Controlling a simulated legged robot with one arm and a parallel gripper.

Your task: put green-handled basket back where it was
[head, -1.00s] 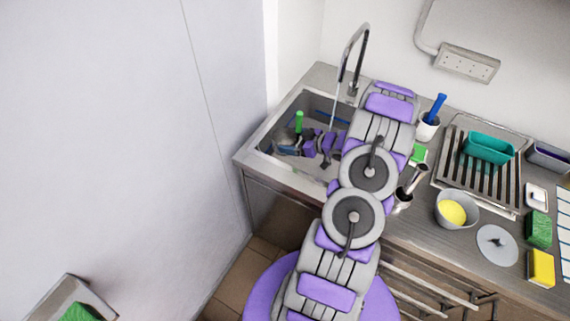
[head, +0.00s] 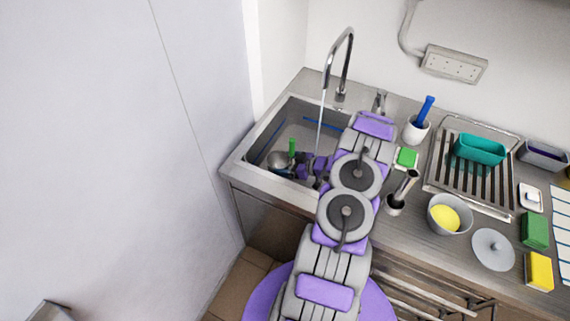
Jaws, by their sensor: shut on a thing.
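The green-handled basket shows in the sink (head: 229,161) as a small grey, rounded body (head: 280,159) with an upright green handle (head: 292,147). My gripper (head: 298,168) reaches into the sink from the right and is shut on the basket. The purple fingers and wrist cover part of the basket, so the exact grip is hard to see. The basket is near the front part of the sink, and I cannot tell whether it touches the bottom.
The tap (head: 346,55) runs a thin stream into the sink. A drying rack (head: 440,165) with a teal tub (head: 480,149), a bowl (head: 434,219), sponges (head: 535,230) and a white cup (head: 416,131) crowd the right counter. A pale wall (head: 100,150) stands left.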

